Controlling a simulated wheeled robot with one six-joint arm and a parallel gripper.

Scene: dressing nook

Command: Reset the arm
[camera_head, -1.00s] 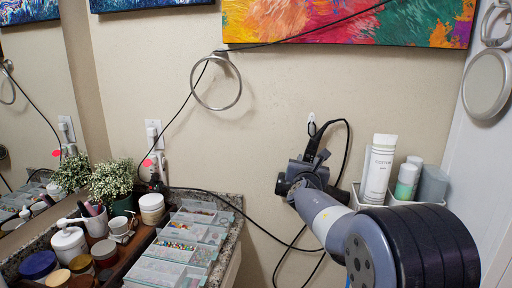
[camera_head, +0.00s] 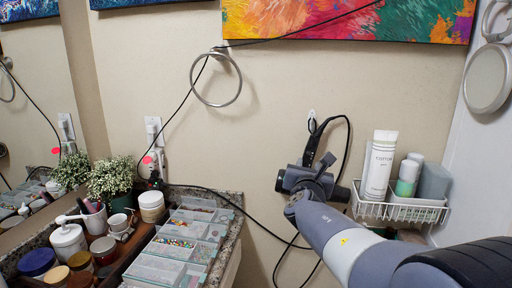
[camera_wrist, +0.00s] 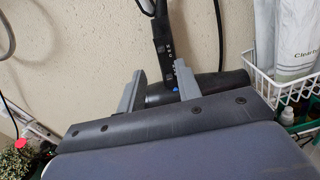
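My gripper (camera_wrist: 160,70) shows in the wrist view with its two grey fingers apart and a gap between them. A dark hair dryer (camera_wrist: 162,35) is just past the fingertips, its handle with buttons pointing up and its barrel running to the right behind the right finger. I cannot tell whether the fingers touch it. In the head view the hair dryer (camera_head: 312,178) is against the wall below a small white hook, with its black cord looping beside it. My arm reaches up to it from the lower right and hides part of it.
A white wire basket (camera_head: 410,212) with bottles is on the wall just right of the hair dryer. A granite counter (camera_head: 231,243) at left holds clear bead boxes, jars and a plant (camera_head: 111,179). A towel ring (camera_head: 216,80) and black cords are on the wall.

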